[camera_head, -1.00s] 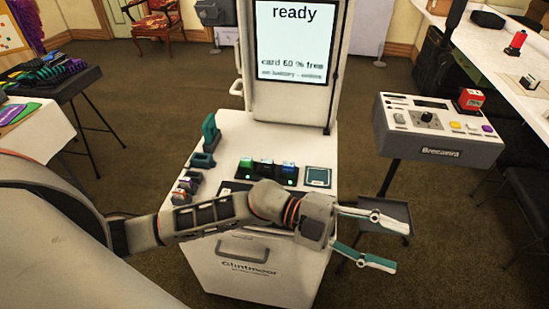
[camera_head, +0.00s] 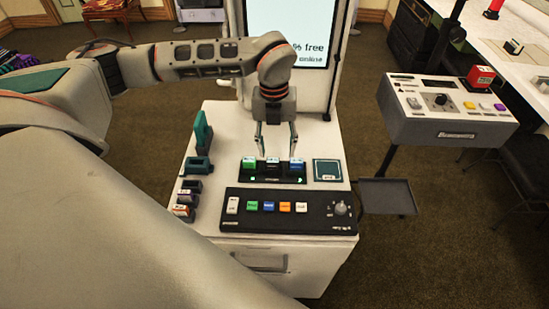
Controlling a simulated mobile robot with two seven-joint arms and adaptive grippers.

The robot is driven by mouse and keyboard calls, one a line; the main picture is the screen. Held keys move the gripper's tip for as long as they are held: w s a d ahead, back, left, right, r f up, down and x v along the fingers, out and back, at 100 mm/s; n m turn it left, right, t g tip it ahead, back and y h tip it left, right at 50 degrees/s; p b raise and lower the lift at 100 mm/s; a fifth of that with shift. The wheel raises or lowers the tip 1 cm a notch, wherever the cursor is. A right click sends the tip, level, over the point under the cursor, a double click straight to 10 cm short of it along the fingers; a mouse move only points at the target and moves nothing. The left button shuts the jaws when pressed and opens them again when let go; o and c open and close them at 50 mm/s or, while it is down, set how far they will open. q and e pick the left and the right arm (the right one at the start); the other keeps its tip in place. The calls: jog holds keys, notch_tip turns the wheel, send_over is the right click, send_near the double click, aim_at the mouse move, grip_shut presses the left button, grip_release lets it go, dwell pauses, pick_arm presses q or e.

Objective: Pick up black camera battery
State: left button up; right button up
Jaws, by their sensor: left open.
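The black camera battery (camera_head: 272,163) stands in the middle of a black charger (camera_head: 273,179) on the white cart top. A green battery (camera_head: 249,163) is on its left and a blue battery (camera_head: 296,163) on its right. My left gripper (camera_head: 276,153) is open and points down, with one finger to each side of the black battery. The fingertips are close to the battery tops; I cannot tell whether they touch. My right gripper is not in view.
A black button panel (camera_head: 288,212) lies in front of the charger and a teal square pad (camera_head: 327,170) to its right. Teal holders (camera_head: 198,166) stand at the left edge. The screen (camera_head: 290,28) rises behind. A grey control box (camera_head: 440,122) stands to the right.

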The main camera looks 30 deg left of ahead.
aim_at(273, 160)
pick_arm(q)
jog(key=shift+w+a+r+y, duration=0.15)
jog(key=shift+w+a, duration=0.05)
jog(key=shift+a, duration=0.25)
jog(key=shift+w+a+r+y, duration=0.15)
jog(key=shift+w+a, duration=0.05)
jog(key=shift+a, duration=0.2)
jog(key=shift+w+a, duration=0.1)
jog(key=shift+a, duration=0.15)
notch_tip(273, 160, down, 8)
jog(key=shift+w+r, duration=0.15)
jog(key=shift+r, duration=0.05)
jog(key=c, duration=1.2)
